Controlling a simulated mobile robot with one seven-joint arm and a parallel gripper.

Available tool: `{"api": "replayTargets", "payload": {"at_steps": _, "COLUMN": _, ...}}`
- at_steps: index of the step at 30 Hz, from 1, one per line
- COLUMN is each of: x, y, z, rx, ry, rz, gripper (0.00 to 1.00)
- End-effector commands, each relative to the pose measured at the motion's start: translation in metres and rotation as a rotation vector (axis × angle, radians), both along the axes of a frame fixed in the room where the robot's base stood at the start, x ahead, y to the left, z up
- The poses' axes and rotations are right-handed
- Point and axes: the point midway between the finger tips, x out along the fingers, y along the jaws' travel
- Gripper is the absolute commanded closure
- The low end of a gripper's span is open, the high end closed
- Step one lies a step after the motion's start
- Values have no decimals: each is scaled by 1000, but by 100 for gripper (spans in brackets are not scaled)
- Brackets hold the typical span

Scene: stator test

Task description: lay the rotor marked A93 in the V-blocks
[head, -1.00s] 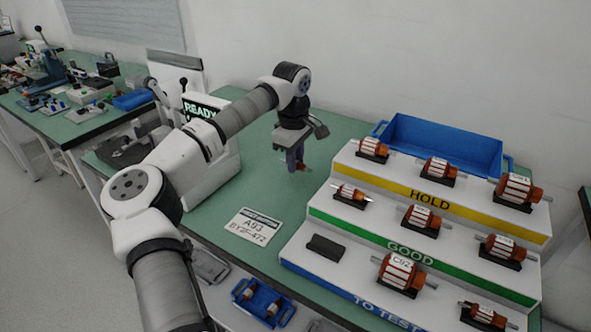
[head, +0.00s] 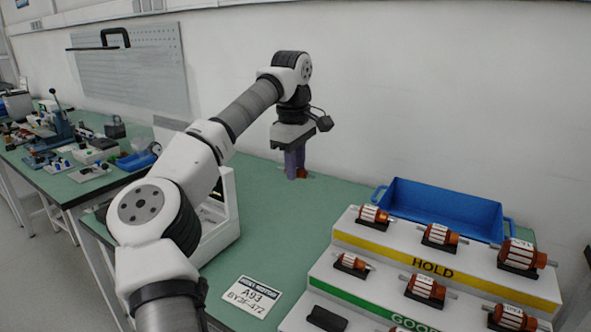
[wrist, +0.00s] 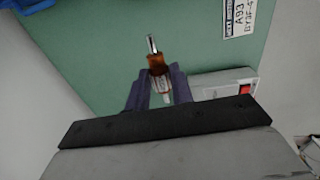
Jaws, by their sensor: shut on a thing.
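My gripper (head: 295,165) is shut on a rotor (head: 303,174), above the green bench toward the wall. In the head view only a small orange part of the rotor shows beside the fingers. In the wrist view my gripper (wrist: 160,95) has the rotor (wrist: 157,66) between its two dark fingers, with its copper end and steel shaft pointing away. Any mark on the rotor is unreadable. A card (head: 250,297) reading A93 lies flat on the bench; it also shows in the wrist view (wrist: 239,15). The V-blocks cannot be made out; my arm hides much of the tester.
The white tester (head: 222,228) stands left of my gripper, partly behind my arm. A stepped rack (head: 455,292) with several rotors on dark cradles is at right. One cradle (head: 327,319) is empty. A blue tray (head: 440,205) sits behind it. Bench around the card is clear.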

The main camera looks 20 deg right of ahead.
Motion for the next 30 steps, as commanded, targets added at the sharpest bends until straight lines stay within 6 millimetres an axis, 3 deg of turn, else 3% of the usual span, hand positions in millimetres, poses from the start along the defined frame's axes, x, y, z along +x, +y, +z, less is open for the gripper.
{"api": "replayTargets", "payload": {"at_steps": 8, "x": 0, "y": 0, "z": 6, "rx": 1, "ry": -1, "rz": 0, "gripper": 100}}
{"api": "replayTargets", "payload": {"at_steps": 24, "x": 0, "y": 0, "z": 48, "rx": 1, "ry": -1, "rz": 0, "gripper": 100}}
{"api": "replayTargets", "payload": {"at_steps": 30, "x": 0, "y": 0, "z": 50, "rx": 0, "ry": 0, "rz": 0, "gripper": 100}}
